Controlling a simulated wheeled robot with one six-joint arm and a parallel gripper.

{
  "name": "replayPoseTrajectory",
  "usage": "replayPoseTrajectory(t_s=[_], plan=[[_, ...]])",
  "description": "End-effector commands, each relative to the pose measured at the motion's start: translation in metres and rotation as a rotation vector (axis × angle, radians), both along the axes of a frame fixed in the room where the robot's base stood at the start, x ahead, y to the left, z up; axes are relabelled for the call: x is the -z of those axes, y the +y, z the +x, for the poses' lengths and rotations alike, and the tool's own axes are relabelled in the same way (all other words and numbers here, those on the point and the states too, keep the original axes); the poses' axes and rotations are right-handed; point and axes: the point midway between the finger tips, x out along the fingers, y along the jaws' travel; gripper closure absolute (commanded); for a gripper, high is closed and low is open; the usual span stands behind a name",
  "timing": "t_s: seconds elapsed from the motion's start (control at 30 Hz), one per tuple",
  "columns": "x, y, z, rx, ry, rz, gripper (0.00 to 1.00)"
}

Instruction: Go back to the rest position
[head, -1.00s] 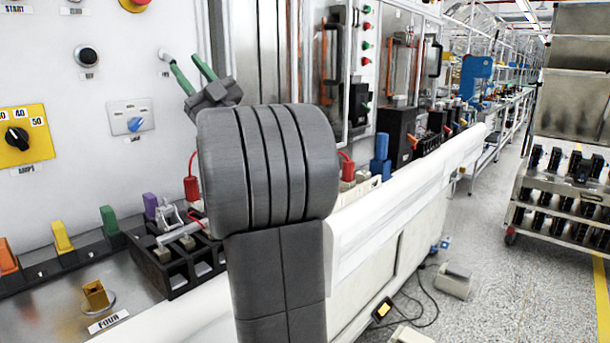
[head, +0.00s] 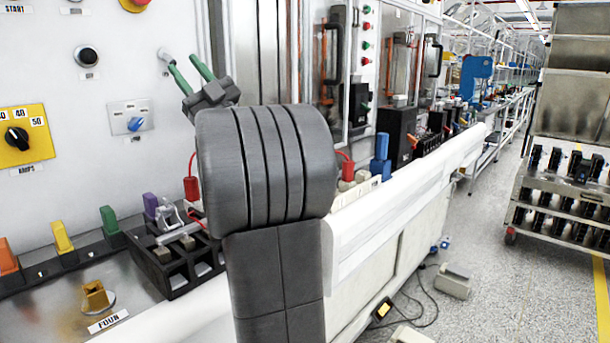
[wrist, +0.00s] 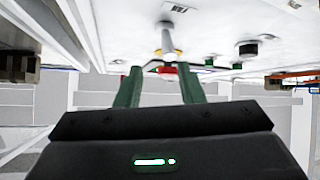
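My gripper (head: 190,72) shows in the head view as two green fingers above my grey arm, in front of the white test panel (head: 140,68). The fingers are spread apart with nothing visible between them. In the wrist view my gripper (wrist: 158,90) also shows two separated green fingers with an open gap. Beyond that gap a grey lever or knob (wrist: 167,38) and a red part (wrist: 168,70) show on the panel, apart from the fingers. My arm hides part of the bench in the head view.
A white bench edge (head: 400,205) runs right.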

Motion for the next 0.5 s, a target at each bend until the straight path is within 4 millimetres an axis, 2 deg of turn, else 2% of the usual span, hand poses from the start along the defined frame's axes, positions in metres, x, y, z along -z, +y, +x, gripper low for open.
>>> replayPoseTrajectory(t_s=[0.1, 0.17, 0.23, 0.5], plan=[[0.001, 0.025, 0.008, -0.004, 0.0, 0.0, 0.65], [-0.009, 0.032, 0.01, -0.003, -0.004, 0.001, 0.65], [-0.017, 0.032, 0.011, 0.0, 0.013, -0.015, 0.65], [-0.02, 0.029, 0.009, 0.002, 0.073, -0.082, 0.65]])
